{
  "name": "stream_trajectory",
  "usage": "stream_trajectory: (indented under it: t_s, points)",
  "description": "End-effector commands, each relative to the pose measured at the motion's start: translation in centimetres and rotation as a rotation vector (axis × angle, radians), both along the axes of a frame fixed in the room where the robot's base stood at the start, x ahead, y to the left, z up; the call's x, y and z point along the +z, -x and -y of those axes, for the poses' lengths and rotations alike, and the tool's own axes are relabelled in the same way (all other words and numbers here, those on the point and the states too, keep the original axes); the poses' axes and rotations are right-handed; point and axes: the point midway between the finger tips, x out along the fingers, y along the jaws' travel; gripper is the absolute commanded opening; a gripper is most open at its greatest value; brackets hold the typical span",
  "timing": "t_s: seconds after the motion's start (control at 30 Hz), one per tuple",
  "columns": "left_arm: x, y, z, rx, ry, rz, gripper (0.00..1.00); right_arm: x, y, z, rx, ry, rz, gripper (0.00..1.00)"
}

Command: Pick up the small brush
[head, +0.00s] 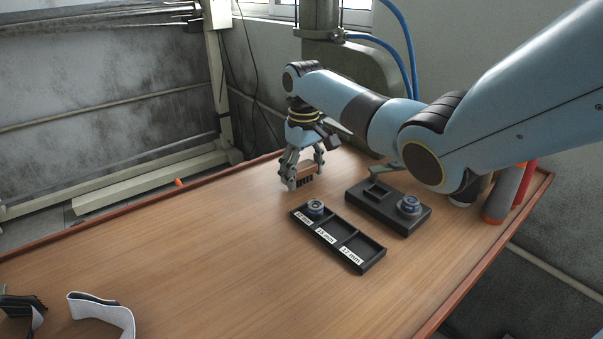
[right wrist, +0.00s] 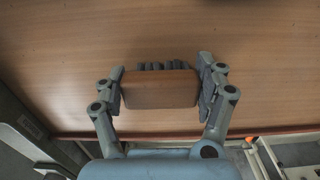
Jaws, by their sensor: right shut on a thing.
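The small brush (head: 306,171) has a brown wooden block back and dark bristles. My right gripper (head: 303,175) is shut on it near the back edge of the table, with one finger on each end of the block. In the right wrist view the brush (right wrist: 160,88) sits across between the two fingers of the right gripper (right wrist: 160,90), its dark bristle tufts showing along the far side. In the head view the bristles point down close to the tabletop; I cannot tell whether they touch it. My left gripper is not in view.
A black labelled tray (head: 338,240) with a ring part in one compartment lies right of the brush. A black block (head: 388,218) with another ring part (head: 409,205) is beyond it. Orange and grey cylinders (head: 507,192) stand at the right edge. The table's left middle is clear.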

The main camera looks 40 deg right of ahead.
Motion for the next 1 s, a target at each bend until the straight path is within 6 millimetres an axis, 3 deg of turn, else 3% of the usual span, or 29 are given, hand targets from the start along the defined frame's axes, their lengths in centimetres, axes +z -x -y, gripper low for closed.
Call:
stream_trajectory:
  t_s: [0.27,0.37,0.5,0.8,1.0]
  points:
    - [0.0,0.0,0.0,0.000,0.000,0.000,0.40,0.5,0.0,0.0,0.000,0.001,0.002,0.37]
    - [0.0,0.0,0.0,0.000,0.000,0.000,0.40,1.4,-0.1,0.1,0.000,0.001,0.003,0.37]
    - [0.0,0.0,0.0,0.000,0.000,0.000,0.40,4.2,-0.2,0.1,0.001,0.002,0.006,0.37]
    - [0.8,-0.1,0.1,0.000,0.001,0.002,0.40,8.1,6.7,1.1,0.002,0.007,0.000,0.37]
    - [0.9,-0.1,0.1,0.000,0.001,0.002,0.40,10.2,10.1,1.5,0.000,0.006,-0.001,0.37]
